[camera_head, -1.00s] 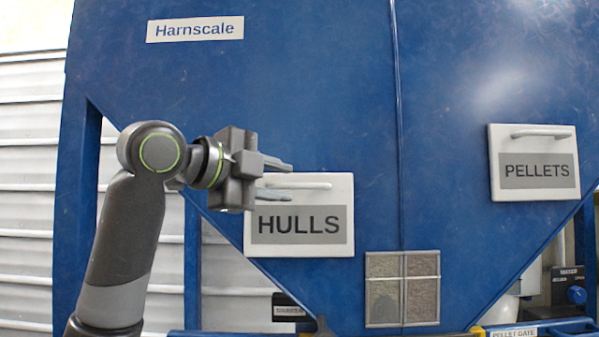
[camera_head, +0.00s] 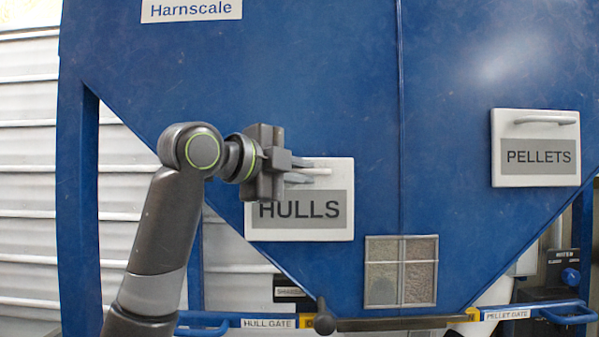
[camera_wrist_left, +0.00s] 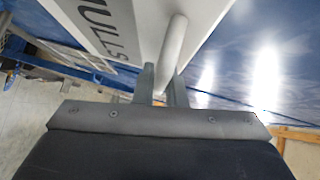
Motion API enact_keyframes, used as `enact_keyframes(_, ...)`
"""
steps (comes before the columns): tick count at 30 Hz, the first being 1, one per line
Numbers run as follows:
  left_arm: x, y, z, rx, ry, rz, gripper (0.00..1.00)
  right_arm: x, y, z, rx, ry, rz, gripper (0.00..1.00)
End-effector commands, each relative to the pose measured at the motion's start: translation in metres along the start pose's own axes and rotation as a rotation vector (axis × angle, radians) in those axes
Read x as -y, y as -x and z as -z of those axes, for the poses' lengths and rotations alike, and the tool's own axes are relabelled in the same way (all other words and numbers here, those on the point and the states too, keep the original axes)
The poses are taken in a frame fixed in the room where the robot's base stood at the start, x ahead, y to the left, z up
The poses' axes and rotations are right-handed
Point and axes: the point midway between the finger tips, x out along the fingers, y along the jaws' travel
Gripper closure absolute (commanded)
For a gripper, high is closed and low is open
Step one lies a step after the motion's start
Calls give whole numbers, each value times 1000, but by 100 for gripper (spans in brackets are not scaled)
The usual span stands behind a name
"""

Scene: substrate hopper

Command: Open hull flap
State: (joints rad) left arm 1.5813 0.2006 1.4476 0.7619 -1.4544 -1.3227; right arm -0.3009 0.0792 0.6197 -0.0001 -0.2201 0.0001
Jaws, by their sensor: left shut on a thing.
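The hull flap (camera_head: 301,221) is a white panel with a grey HULLS label on the left slope of the blue hopper. It looks closed, flat against the hopper. Its light bar handle (camera_head: 318,171) runs along the upper part of the flap. My left gripper (camera_head: 308,174) is shut on this handle, with its fingers on either side of the bar. In the left wrist view the handle (camera_wrist_left: 172,50) passes between the fingertips (camera_wrist_left: 162,85), and part of the HULLS lettering shows beside it. My left gripper covers the flap's upper left part in the head view. My right gripper is not in view.
The pellet flap (camera_head: 535,176) is on the right slope. A small gridded window (camera_head: 400,272) sits low in the middle. Below are the hull gate label (camera_head: 268,323), the pellet gate label (camera_head: 507,314) and blue rails. A blue leg (camera_head: 78,200) stands at left.

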Motion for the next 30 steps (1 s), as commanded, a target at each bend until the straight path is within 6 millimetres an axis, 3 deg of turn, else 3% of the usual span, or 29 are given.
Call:
enact_keyframes(8,-1,0,0,0,-1,1,100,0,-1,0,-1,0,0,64)
enact_keyframes(14,-7,3,3,-1,-28,28,100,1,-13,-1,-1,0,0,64)
enact_keyframes(30,-47,27,26,-2,-295,296,100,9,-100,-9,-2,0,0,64)
